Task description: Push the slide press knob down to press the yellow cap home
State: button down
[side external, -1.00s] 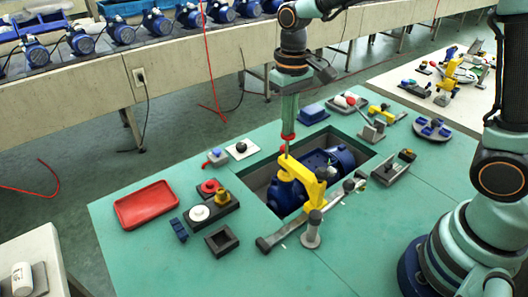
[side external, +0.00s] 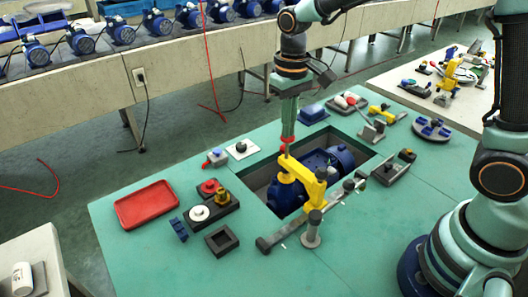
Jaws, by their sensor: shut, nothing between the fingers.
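The slide press (side external: 310,180) is a yellow arm reaching over the blue pump (side external: 285,195) in the table's opening. A small red knob (side external: 283,149) stands at the press's left end. My gripper (side external: 288,139) points straight down with its red-tipped fingers shut and empty. Its tips are just above or at the knob; I cannot tell whether they touch. A yellow cap under the press cannot be made out apart from the yellow arm. A yellow-brass piece (side external: 222,197) stands on a dark block to the left.
Several small fixtures surround the opening. The front right of the table is clear.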

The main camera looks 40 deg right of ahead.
jog(key=shift+r, duration=3.05)
jog(key=shift+s+d+r, duration=0.25)
jog(key=shift+r, duration=0.05)
jog(key=s+d+r+t, duration=0.2)
jog(key=s+d+t, duration=0.3)
jog(key=s, duration=0.5)
jog(key=shift+s+d+t, duration=0.25)
jog(key=shift+d+t, duration=0.05)
jog(key=shift+d, duration=0.45)
